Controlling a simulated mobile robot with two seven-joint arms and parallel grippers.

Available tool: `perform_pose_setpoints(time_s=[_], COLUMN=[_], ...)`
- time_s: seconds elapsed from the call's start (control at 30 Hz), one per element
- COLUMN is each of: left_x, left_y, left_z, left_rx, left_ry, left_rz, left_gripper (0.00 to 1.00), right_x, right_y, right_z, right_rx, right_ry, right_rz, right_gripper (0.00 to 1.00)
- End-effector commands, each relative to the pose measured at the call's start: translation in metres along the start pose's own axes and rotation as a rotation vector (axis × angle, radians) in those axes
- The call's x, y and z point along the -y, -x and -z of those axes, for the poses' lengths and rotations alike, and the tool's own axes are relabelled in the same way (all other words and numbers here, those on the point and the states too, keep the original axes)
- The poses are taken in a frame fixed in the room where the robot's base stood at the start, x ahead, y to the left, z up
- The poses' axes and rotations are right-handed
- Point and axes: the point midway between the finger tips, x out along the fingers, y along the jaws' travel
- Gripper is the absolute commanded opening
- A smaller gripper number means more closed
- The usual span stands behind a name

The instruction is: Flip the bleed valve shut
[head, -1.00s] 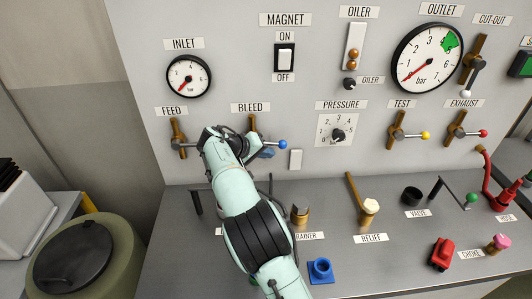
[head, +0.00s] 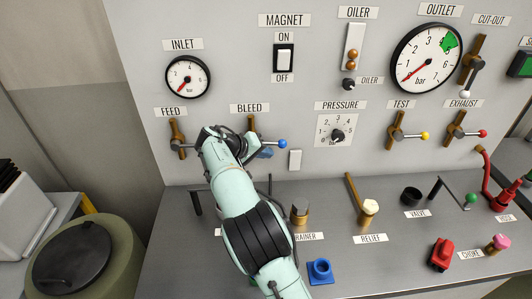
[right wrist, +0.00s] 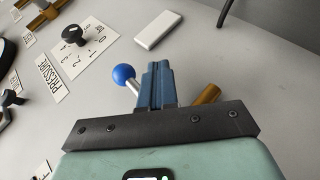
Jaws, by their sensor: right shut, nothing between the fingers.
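The bleed valve is a brass pipe (head: 252,124) under the BLEED label, with a silver lever ending in a blue ball (head: 282,144). The lever points sideways to the right in the head view. My right gripper (head: 266,153) is at the valve, just left of and below the ball. In the right wrist view its blue fingers (right wrist: 157,84) are shut together with nothing between them. There the blue ball (right wrist: 123,74) is left of the fingers and the brass pipe (right wrist: 208,95) right of them. The fingers hide the middle of the lever; I cannot tell whether they touch it. My left gripper is out of view.
The feed valve (head: 178,140) is to the left. A blank white plate (head: 295,160) and the pressure knob (head: 338,136) are to the right. Below, the desk carries a brass strainer (head: 299,213), a relief valve (head: 369,208) and a blue fitting (head: 319,271).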

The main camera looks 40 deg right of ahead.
Motion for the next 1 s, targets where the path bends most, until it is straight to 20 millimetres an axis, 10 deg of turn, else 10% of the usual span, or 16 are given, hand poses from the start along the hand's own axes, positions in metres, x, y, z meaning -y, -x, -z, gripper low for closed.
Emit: perform_pose_setpoints(time_s=[0.53, 1.0], left_x=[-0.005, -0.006], left_y=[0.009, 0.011], left_z=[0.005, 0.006], left_rx=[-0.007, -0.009], left_ry=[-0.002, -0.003], left_rz=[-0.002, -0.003], left_gripper=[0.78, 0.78], right_x=[0.0, 0.001], right_y=[0.111, 0.129], right_z=[0.001, 0.0], right_rx=[-0.005, -0.002], right_ry=[-0.001, 0.001], right_rz=[0.004, 0.002], right_gripper=[0.0, 0.0])
